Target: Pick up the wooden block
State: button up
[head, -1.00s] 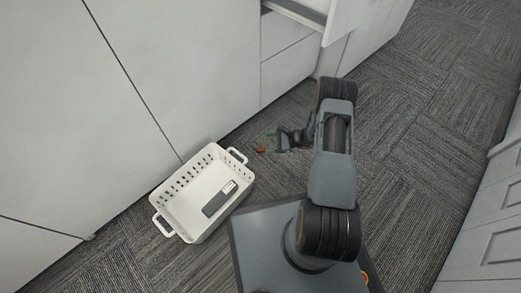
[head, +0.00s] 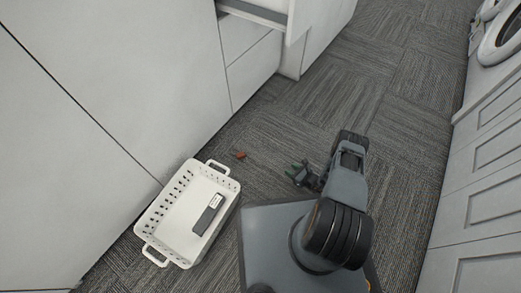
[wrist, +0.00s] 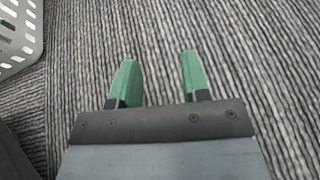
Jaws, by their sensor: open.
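A small reddish-brown wooden block (head: 240,155) lies on the carpet in the head view, just beyond the basket's upper right corner and near the cabinet fronts. My gripper (head: 293,171) is to the right of the block and apart from it. In the wrist view my gripper (wrist: 156,80) shows two green fingertips spread apart with only carpet between them. The block does not show in the wrist view.
A white basket (head: 148,221) with a dark grey object (head: 208,214) inside stands left of my base. Its edge shows in the wrist view (wrist: 36,32). White cabinets (head: 110,80) line the left, with an open drawer (head: 255,13) above. Carpet ahead is clear.

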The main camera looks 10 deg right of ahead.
aim_at(239, 155)
jog(key=z, duration=1.4)
jog(key=i, duration=1.05)
jog(key=u, duration=2.9)
jog(key=i, duration=0.2)
jog(key=u, duration=0.1)
